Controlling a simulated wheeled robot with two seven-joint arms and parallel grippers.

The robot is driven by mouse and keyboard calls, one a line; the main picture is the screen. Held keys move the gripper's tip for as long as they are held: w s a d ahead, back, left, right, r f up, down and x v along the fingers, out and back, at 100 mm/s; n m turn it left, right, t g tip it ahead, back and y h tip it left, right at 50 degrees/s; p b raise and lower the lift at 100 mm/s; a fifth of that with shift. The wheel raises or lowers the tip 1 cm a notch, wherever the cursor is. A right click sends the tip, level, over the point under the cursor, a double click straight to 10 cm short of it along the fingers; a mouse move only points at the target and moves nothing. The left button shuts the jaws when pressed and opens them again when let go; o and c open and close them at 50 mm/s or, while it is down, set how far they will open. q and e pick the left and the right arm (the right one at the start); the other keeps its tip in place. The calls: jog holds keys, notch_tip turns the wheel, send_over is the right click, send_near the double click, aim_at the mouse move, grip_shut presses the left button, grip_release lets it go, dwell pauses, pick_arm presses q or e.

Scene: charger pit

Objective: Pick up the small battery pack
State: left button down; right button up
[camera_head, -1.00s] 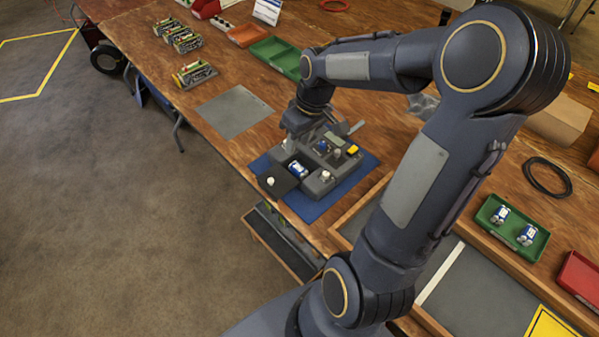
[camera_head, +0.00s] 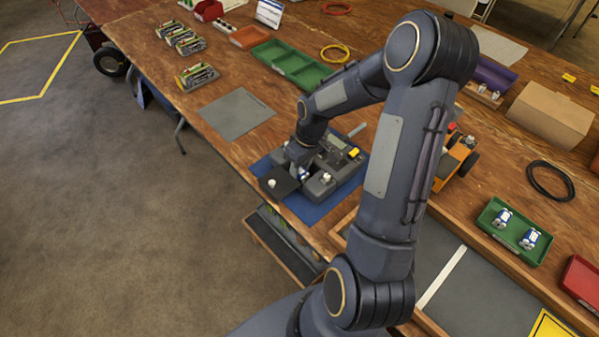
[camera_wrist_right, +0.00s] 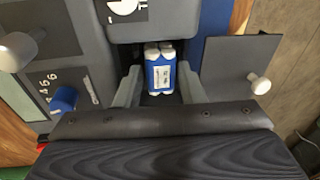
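The small battery pack (camera_wrist_right: 160,72), blue with white cell ends, sits in the pit of the grey charger (camera_head: 345,172). In the head view only a bit of the pack (camera_head: 304,173) shows beside my gripper. My right gripper (camera_head: 298,168) reaches down over the pit. In the right wrist view its fingers (camera_wrist_right: 159,88) are open, one on each side of the pack, with gaps showing between them and it. The dark lid (camera_wrist_right: 232,75) with a pale knob stands open beside the pit. My left gripper is not in view.
The charger stands on a blue mat (camera_head: 318,211) near the table's front edge. A green tray (camera_head: 513,232) with two similar packs is at the right. A grey mat (camera_head: 236,114) lies bare to the left. An orange and black device (camera_head: 456,160) stands behind my arm.

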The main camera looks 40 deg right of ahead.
jog(key=shift+c, duration=0.2)
jog(key=c, duration=0.6)
jog(key=shift+c, duration=0.2)
